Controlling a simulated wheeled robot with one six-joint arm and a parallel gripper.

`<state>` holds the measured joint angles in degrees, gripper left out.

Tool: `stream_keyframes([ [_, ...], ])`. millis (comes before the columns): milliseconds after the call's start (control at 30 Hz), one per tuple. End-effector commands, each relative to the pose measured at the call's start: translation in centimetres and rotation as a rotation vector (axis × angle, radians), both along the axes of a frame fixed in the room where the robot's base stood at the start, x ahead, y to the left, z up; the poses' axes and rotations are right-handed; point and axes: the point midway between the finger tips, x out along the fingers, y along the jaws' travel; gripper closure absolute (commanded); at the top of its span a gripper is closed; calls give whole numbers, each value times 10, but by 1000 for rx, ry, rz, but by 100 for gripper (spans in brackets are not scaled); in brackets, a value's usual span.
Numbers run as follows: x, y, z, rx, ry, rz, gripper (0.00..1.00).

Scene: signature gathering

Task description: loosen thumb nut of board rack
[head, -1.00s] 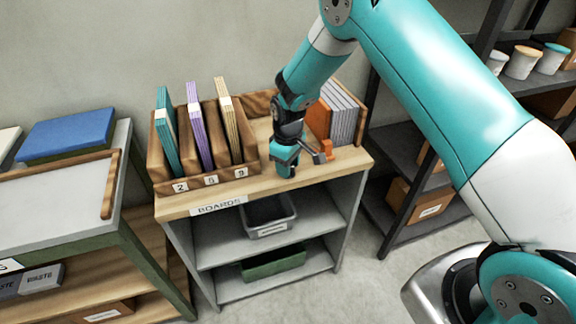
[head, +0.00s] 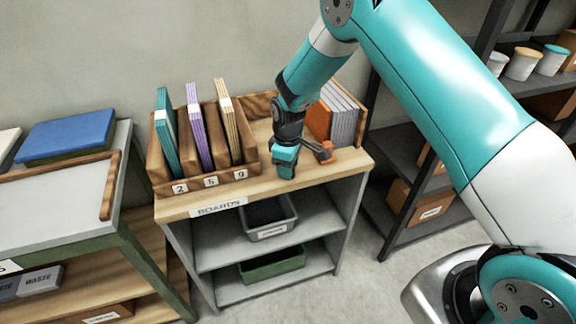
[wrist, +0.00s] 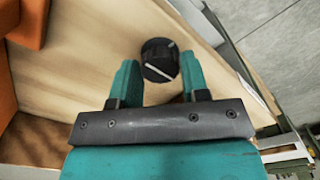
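A black round knob with white marks (wrist: 159,58), which looks like the thumb nut, stands on the wooden top in the wrist view. My gripper (wrist: 160,66) has its two teal fingers apart, one on each side of the knob near the tips. Little or no gap shows, but whether they press on it is unclear. In the head view my gripper (head: 284,170) points down at the bench top, and the knob is hidden there. A wooden rack (head: 215,178) labelled 2, 5 and 9 holds teal, purple and tan boards to the left.
An orange part (head: 325,152) sits close right of my gripper. Orange and grey panels (head: 342,112) stand behind it at the right. Grey (head: 270,229) and green (head: 272,265) bins sit on the shelves below. A side table (head: 60,198) is at left, a dark shelf unit at right.

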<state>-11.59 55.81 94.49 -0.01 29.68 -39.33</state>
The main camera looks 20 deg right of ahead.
Motion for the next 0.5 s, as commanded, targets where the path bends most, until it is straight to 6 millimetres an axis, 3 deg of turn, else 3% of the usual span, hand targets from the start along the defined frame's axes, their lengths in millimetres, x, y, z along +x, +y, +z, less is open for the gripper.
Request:
stream_keyframes([
  [33, 1, 0, 1, 1, -2, 0, 46],
  [100, 1, 0, 1, 1, -2, 0, 35],
  [367, 0, 0, 1, 0, 0, -1, 35],
  [500, 1, 0, 12, 1, -3, -1, 35],
])
